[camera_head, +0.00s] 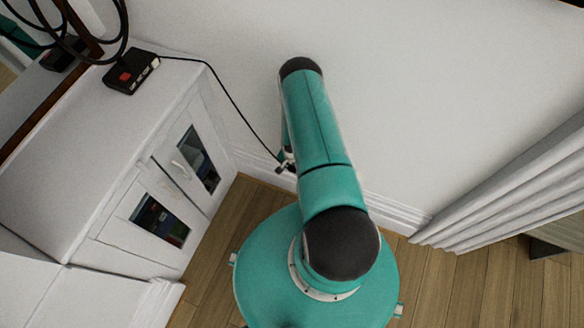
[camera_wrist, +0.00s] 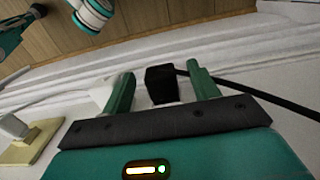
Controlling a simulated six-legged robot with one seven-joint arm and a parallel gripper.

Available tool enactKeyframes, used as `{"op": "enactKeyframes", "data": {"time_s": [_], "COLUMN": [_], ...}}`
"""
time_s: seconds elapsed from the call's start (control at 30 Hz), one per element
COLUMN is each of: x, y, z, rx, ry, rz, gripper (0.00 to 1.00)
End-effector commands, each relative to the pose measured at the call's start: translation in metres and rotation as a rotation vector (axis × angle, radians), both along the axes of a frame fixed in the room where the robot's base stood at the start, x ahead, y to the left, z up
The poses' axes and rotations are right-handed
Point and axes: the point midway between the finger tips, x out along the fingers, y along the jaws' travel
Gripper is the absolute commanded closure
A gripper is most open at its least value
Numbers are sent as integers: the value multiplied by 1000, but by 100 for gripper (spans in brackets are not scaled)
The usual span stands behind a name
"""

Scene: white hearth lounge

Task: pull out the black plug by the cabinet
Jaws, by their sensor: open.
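The black plug (camera_wrist: 162,86) shows in the wrist view as a dark block low by the white wall, with a black cord leaving it to the right. My gripper (camera_wrist: 163,76) is open, with one teal finger on each side of the plug. A gap shows between the plug and each finger, and I see no grip on it. In the head view the white cabinet (camera_head: 125,165) stands at the left. The black cord (camera_head: 232,103) runs from its top down the wall to my gripper (camera_head: 286,164), where my arm hides most of the plug.
A black box with a red switch (camera_head: 131,71) sits on the cabinet top. In the wrist view a white plug-like piece (camera_wrist: 103,90) is close beside the left finger, and a beige plate (camera_wrist: 32,147) is farther left. A white curtain (camera_head: 510,190) hangs at the right.

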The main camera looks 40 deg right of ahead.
Motion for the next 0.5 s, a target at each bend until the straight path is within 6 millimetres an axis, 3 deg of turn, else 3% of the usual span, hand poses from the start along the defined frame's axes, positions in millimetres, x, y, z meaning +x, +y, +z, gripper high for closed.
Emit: {"op": "enactKeyframes", "data": {"time_s": [0.03, 0.27, 0.5], "x": [0, 0, -1], "y": [0, 0, 1], "z": [0, 0, 0], "rx": [0, 0, -1], "ry": [0, 0, 1], "rz": [0, 0, 1], "gripper": [44, 89, 89]}}
